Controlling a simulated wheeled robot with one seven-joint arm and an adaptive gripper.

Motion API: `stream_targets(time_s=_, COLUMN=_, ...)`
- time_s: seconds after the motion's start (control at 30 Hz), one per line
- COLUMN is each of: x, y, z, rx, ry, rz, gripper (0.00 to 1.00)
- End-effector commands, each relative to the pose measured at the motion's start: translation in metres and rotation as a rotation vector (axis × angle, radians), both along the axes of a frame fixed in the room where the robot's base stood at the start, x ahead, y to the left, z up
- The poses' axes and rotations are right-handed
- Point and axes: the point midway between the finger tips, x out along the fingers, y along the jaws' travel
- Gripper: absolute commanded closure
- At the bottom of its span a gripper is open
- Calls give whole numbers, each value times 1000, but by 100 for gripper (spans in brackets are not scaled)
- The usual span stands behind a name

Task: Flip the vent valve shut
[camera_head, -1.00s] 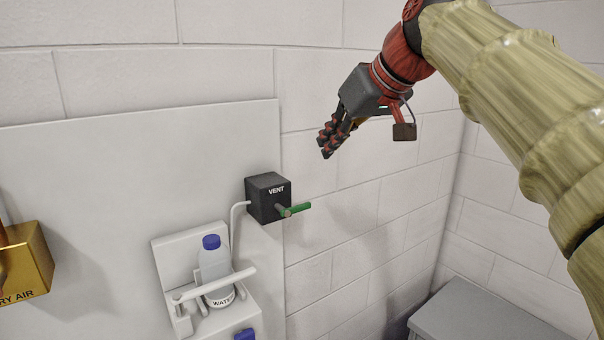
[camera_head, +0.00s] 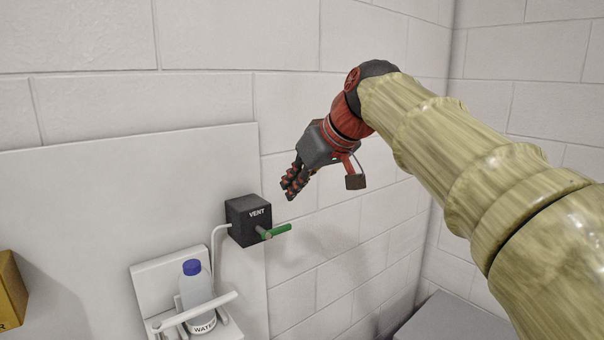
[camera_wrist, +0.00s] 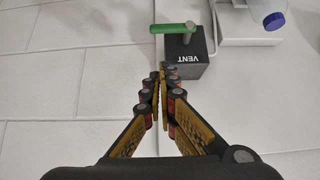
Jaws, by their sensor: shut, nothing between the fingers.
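The vent valve is a black box (camera_head: 243,224) marked VENT on the wall panel, with a green lever handle (camera_head: 279,230) on its front pivot, pointing right in the head view. In the wrist view the box (camera_wrist: 188,69) is upside down and the green handle (camera_wrist: 170,28) points left. My gripper (camera_head: 289,196) is shut and empty, above and to the right of the box and apart from the handle in the head view. In the wrist view its fingertips (camera_wrist: 163,72) appear beside the box's lower left edge, short of the handle.
A water bottle (camera_head: 193,287) with a blue cap stands in a white holder (camera_head: 150,280) below left of the valve. A thin tube (camera_head: 216,250) runs from the box. A gold box (camera_head: 10,290) is at far left. A grey surface (camera_head: 455,320) lies low right.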

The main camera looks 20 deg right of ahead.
Motion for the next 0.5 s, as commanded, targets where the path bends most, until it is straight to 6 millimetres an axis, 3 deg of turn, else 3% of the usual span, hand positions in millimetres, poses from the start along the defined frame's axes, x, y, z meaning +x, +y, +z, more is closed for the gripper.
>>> stream_targets(time_s=0.17, x=23, y=8, z=-24, rx=0, ry=3, rz=2, gripper=100)
stream_targets(time_s=0.33, x=21, y=7, z=-48, rx=0, ry=1, rz=-1, gripper=100)
stream_targets(time_s=0.5, x=21, y=7, z=-60, rx=-1, ry=0, rz=-1, gripper=100)
